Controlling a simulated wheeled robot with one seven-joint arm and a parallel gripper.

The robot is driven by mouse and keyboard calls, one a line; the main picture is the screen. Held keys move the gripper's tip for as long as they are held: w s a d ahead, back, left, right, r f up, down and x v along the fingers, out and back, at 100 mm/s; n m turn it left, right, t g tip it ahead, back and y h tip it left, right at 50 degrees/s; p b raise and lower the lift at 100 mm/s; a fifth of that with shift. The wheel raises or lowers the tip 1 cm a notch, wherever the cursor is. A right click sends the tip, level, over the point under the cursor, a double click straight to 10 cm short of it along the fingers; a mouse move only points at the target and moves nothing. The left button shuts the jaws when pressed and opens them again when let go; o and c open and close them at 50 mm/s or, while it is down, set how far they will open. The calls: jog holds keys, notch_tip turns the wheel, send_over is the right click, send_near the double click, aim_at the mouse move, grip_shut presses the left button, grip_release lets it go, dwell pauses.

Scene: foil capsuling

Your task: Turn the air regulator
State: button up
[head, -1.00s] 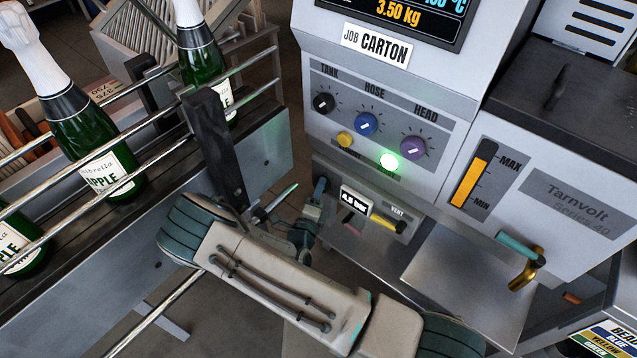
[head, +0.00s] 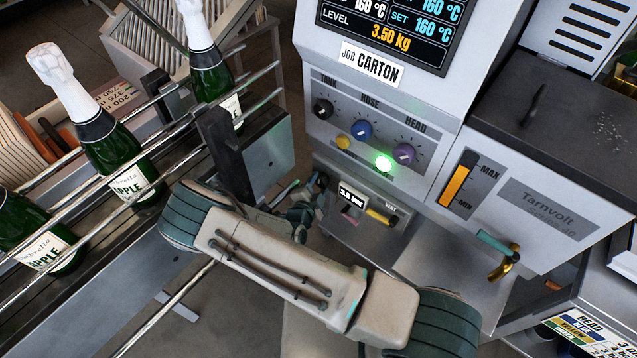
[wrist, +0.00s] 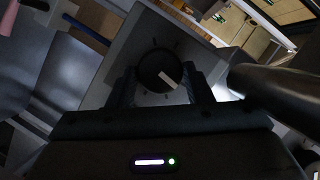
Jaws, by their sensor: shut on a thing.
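The air regulator is a round black knob (wrist: 158,70) with a white pointer mark, on a grey plate in the wrist view. My gripper (wrist: 162,86) has one finger on each side of the knob and is shut on it. In the head view my gripper (head: 312,190) is at the lower left side of the grey machine, partly hidden behind my arm, and the knob cannot be made out there. A small pressure display (head: 352,197) beside it shows a bar reading, which looks like 3-point-something but is too small to read surely.
The grey machine (head: 450,120) carries a knob panel with a lit green lamp (head: 384,163) and a yellow vent handle (head: 380,216). A railed conveyor with green bottles (head: 115,160) runs at left. A brass tap (head: 503,262) juts out at right.

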jog(key=shift+n, duration=0.4)
jog(key=shift+p, duration=0.3)
jog(key=o, duration=1)
jog(key=shift+s+a+r, duration=0.15)
jog(key=shift+s+a, duration=0.05)
jog(key=shift+s, duration=0.2)
jog(key=b+v, duration=0.1)
jog(key=v, duration=1.2)
jog(key=shift+a+r, duration=0.1)
jog(key=shift+r, duration=0.05)
jog(key=shift+w, duration=0.1)
